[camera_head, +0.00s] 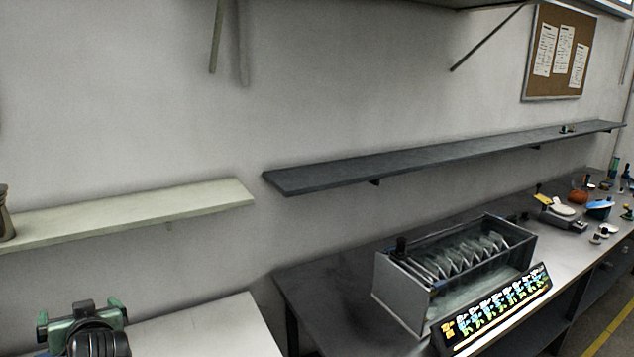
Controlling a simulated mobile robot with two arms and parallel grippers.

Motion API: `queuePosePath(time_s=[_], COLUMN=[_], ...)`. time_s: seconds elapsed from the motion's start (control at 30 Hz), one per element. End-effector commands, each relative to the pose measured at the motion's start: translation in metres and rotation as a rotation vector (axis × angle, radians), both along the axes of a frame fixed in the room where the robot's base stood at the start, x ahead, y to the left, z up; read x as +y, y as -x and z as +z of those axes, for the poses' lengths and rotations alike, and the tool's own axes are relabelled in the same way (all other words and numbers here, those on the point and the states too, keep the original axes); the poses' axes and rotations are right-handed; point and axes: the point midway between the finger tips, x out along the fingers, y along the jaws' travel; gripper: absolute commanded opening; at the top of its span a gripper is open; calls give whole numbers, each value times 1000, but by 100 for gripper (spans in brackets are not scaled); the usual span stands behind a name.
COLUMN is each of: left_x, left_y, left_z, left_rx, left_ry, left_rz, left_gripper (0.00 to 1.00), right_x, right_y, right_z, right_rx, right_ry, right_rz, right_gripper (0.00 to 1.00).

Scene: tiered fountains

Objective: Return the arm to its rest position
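My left gripper (82,314) shows at the bottom left, partly cut off by the lower edge of the picture. It has a black rounded body and greenish fingers set wide apart, with nothing seen between them. It appears in front of the pale grey worktop (205,335); I cannot tell whether it touches it. My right gripper and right arm are not in view.
A pale shelf (130,215) and a dark shelf (430,158) run along the wall above. A glass-sided tank (460,265) with a bright panel (495,308) stands on the dark bench, right. A scale (562,215) and small items sit beyond it.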

Motion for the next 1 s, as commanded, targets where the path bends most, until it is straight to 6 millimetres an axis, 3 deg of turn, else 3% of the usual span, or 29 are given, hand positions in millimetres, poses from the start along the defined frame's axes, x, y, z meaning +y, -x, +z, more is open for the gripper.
queuePosePath(time_s=[0.03,0.2,0.3,0.4,0.6,0.9,1.0], left_x=[-18,-88,-129,-164,-210,-260,-258], left_y=[15,76,121,162,229,310,298], left_z=[-32,-124,-167,-196,-226,-242,-273], left_rx=[73,310,449,560,718,891,894], left_ry=[17,117,183,245,338,454,452], left_rz=[-50,-242,-354,-445,-576,-722,-713], left_gripper=[98,98,98,98,98,98,98], right_x=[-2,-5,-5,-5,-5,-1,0], right_y=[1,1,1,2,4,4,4], right_z=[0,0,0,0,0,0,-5], right_rx=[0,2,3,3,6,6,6], right_ry=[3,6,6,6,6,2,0], right_rz=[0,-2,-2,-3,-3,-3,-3], right_gripper=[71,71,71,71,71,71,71])
